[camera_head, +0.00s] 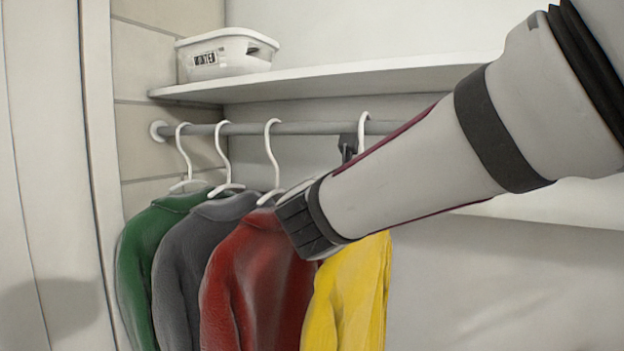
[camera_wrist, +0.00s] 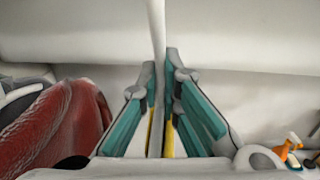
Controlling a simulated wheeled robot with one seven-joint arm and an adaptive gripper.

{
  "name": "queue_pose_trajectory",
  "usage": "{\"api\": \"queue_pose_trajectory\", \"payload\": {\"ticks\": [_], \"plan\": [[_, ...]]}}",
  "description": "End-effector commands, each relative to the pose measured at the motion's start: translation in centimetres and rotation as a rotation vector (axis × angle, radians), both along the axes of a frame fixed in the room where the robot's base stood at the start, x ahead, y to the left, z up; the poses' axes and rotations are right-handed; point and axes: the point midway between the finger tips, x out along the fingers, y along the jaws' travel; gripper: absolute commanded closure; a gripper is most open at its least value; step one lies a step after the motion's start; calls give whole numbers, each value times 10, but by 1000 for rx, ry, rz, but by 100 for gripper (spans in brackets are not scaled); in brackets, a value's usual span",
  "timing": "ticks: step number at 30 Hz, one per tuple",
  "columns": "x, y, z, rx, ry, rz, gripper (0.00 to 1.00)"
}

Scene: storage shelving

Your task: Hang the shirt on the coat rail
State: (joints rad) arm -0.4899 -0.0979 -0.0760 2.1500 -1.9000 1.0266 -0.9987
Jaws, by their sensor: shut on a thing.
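The yellow shirt (camera_head: 350,292) hangs upright at the right end of the row of clothes, partly behind my arm. Its white hanger hook (camera_head: 363,128) reaches rail height, but I cannot tell whether it rests over the rail. The grey coat rail (camera_head: 310,128) runs beneath the shelf. My gripper (camera_head: 348,148) is mostly hidden behind my arm, with a dark finger beside the hook. In the wrist view my gripper (camera_wrist: 160,85) has teal-padded fingers on both sides of the hanger stem (camera_wrist: 157,30), shut on it. Yellow cloth shows between the fingers.
Green (camera_head: 145,255), grey (camera_head: 185,270) and red (camera_head: 258,275) shirts hang on the rail to the left, the red one close to the yellow. A white shelf (camera_head: 330,80) with a labelled bin (camera_head: 228,55) is above. A small orange-topped bottle (camera_wrist: 288,150) shows at right.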

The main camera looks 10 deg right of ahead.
Motion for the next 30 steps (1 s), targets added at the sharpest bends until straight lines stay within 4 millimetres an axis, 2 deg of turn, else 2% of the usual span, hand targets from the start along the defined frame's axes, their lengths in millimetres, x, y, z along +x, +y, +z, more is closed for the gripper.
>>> {"api": "queue_pose_trajectory", "payload": {"ticks": [11, 12, 15, 25, 30], "plan": [[0, 0, -1, -1, -2, 0, 100], [0, 0, -1, -1, -2, 0, 90], [0, 0, -1, -1, -2, 0, 71], [-2, 1, -2, 0, 0, 0, 71], [-16, 10, -2, 0, -1, 2, 71]]}}
